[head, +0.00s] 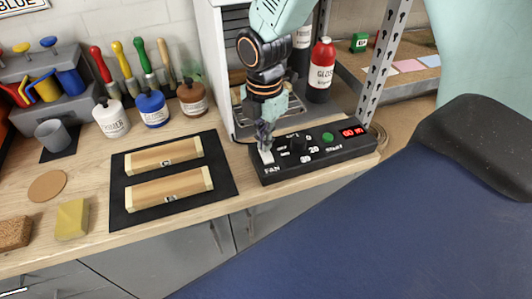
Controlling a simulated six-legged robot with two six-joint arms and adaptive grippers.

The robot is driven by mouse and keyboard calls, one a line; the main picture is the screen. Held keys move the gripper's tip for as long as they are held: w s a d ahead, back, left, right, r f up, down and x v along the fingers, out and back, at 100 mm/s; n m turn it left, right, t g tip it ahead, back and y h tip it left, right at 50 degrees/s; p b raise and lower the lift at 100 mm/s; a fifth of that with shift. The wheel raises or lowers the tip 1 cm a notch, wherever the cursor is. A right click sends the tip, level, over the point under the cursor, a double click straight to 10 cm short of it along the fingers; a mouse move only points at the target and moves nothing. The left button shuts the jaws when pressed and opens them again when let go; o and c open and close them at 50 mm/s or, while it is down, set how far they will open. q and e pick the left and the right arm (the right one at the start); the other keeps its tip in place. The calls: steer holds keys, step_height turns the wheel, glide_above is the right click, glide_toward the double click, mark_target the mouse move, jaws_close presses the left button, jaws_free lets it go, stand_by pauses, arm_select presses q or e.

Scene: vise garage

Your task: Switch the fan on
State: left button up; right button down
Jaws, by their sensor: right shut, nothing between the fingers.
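The fan control panel (318,160) is a long black box on the right part of the wooden bench. Its front left corner is lettered FAN, and a white rocker switch (266,155) sits just above that lettering. The gripper partly hides the panel's left end. My left gripper is not in view.
A white-framed cabinet (211,60) stands behind the panel, and a perforated metal post (382,65) rises near its right end. A red bottle (320,72) is behind. Two wooden blocks lie on a black mat (226,183) to the left. Several bottles and files stand further left.

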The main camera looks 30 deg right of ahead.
steer(key=shift+w+f, duration=0.1)
steer(key=shift+f, duration=0.2)
steer(key=shift+f, duration=0.25)
stand_by(0.4)
step_height(320, 180, up, 7)
steer(key=p, duration=0.8)
steer(key=shift+r, duration=0.1)
stand_by(0.4)
